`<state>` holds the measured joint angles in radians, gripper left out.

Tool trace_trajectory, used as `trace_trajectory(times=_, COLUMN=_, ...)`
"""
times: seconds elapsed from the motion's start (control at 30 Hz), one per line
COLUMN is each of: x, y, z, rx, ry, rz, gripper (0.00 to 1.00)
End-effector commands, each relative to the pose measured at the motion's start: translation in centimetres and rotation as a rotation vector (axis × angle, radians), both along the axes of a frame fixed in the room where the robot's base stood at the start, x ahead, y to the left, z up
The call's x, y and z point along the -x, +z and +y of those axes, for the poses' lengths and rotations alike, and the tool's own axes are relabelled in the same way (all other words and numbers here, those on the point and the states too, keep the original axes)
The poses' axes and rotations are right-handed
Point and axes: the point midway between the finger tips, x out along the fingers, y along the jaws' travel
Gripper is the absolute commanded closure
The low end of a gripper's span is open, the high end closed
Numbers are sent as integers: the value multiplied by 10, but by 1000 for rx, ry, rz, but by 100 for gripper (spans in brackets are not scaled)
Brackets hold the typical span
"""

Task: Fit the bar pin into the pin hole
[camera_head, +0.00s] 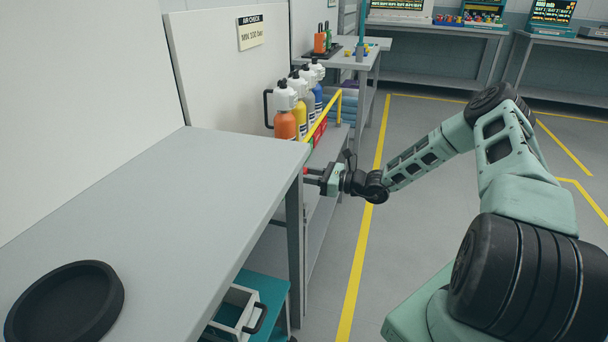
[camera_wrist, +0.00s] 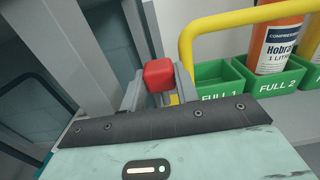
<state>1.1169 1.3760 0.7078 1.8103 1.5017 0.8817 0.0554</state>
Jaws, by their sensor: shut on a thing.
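My gripper (camera_head: 318,174) reaches in from the right, beside the end of the grey shelf unit, and is shut on a red-headed pin (camera_wrist: 158,74). The pin's shank is mostly hidden. The yellow bar (camera_head: 324,117) runs along the front of the bottle rack and bends down at its near end in the wrist view (camera_wrist: 187,50). A little yellow shows just behind the pin head. I cannot make out the pin hole.
Bottles, including an orange one (camera_head: 285,124), stand behind the bar; green bins (camera_wrist: 215,78) marked FULL sit beside the gripper. A grey worktop (camera_head: 170,190) with a black round dish (camera_head: 65,305) lies left. Floor right of the shelf is open.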

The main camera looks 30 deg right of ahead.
Motion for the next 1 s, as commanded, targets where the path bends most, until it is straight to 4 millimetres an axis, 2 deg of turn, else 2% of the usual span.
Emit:
trace_trajectory(times=0.4, x=1, y=2, z=-1, rx=1, ry=0, rz=2, gripper=96)
trace_trajectory(times=1.0, x=1, y=-53, z=-1, rx=1, ry=0, rz=1, gripper=96)
